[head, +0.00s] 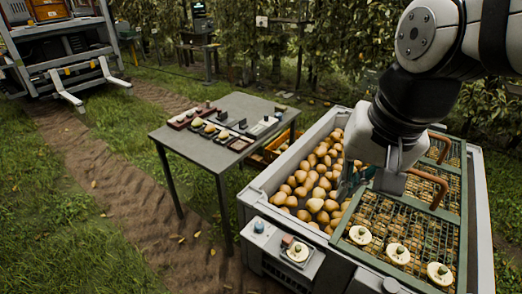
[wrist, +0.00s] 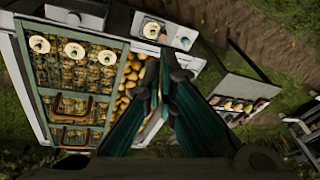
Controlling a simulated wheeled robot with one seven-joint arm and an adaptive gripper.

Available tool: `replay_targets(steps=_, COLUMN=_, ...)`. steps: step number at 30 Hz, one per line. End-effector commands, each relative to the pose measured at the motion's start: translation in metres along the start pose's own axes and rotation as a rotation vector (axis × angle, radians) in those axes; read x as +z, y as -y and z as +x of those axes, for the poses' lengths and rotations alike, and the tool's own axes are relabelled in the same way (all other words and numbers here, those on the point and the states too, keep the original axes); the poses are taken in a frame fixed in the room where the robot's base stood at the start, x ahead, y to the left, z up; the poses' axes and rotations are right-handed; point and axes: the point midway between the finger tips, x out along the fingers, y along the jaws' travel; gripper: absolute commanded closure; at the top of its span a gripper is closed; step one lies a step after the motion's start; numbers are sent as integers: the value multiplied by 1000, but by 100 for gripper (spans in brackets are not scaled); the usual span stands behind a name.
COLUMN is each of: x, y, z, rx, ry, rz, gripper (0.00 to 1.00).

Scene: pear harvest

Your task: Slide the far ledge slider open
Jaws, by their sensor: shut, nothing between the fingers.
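My gripper (head: 350,190) hangs over the open, pear-filled part of the crate (head: 268,178), beside the mesh cover. In the wrist view its dark teal fingers (wrist: 166,58) are together at the tips, with nothing between them. A grey ledge (head: 308,268) at the crate's near left corner carries a small reddish-brown block (head: 287,241), a round cream dial (head: 298,252) and a pale blue knob (head: 259,227). The dial (wrist: 151,30) also shows beyond my fingertips in the wrist view. My gripper is apart from the ledge. I cannot tell which part is the far ledge slider.
Green-framed mesh (head: 395,232) with brown handles (head: 428,186) and several round cream pieces (head: 397,253) covers the crate's right part. A grey table (head: 185,143) with small items stands at left. A wheeled machine (head: 60,50) stands behind on grass.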

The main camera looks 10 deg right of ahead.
Motion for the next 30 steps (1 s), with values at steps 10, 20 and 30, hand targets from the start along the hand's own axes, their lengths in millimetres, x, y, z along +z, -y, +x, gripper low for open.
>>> replay_targets(steps=10, x=-58, y=25, z=105, rx=97, ry=135, rz=514, gripper=100)
replay_targets(steps=20, x=-97, y=39, z=217, rx=276, ry=159, rz=987, gripper=100)
replay_targets(steps=30, x=-121, y=40, z=344, rx=495, ry=41, rz=1441, gripper=100)
